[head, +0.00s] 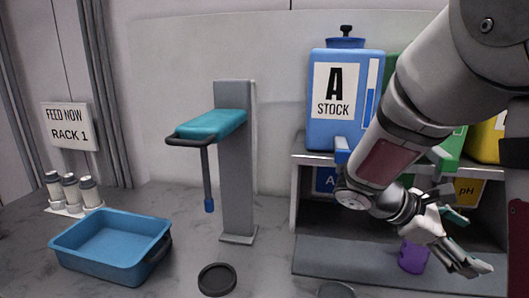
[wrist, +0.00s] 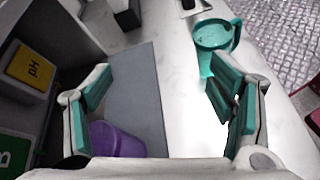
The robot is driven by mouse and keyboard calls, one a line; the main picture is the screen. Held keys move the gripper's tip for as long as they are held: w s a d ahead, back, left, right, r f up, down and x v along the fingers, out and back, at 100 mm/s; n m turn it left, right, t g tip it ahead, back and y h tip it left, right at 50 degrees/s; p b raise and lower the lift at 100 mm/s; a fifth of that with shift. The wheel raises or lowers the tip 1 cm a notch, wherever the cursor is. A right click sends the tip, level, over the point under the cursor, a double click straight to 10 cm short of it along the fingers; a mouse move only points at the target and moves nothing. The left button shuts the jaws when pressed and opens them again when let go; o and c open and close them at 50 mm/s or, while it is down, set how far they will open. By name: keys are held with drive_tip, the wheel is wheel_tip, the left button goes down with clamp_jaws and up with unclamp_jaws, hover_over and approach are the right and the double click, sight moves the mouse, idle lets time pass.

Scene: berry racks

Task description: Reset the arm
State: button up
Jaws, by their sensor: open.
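My gripper (head: 470,242) hangs at the right in the head view, in front of the shelf, below my arm. In the wrist view my gripper (wrist: 165,105) shows two teal-padded fingers spread wide, with nothing held between them. A purple cup (head: 412,258) stands on the grey shelf base just left of the gripper in the head view. In the wrist view the purple cup (wrist: 116,142) is near the left finger, partly hidden by it and by the gripper body.
A rack (head: 480,283) carries a blue A stock tank (head: 329,125) and other tanks, partly behind my arm. A blue tray (head: 95,262), a teal-topped stand (head: 236,180) and a black disc (head: 217,279) are to the left.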

drive_tip(key=s+a+r+m+t+y+p, duration=0.3)
drive_tip(key=s+a+r+m+y, duration=0.2)
drive_tip(key=s+a, duration=0.3)
drive_tip(key=s+a+r+m+t+y+p, duration=0.4)
drive_tip(key=s+a, duration=0.5)
drive_tip(key=a, duration=0.3)
drive_tip(key=r+m+y, duration=0.1)
drive_tip(key=m+y, duration=0.1)
drive_tip(key=y, duration=0.1)
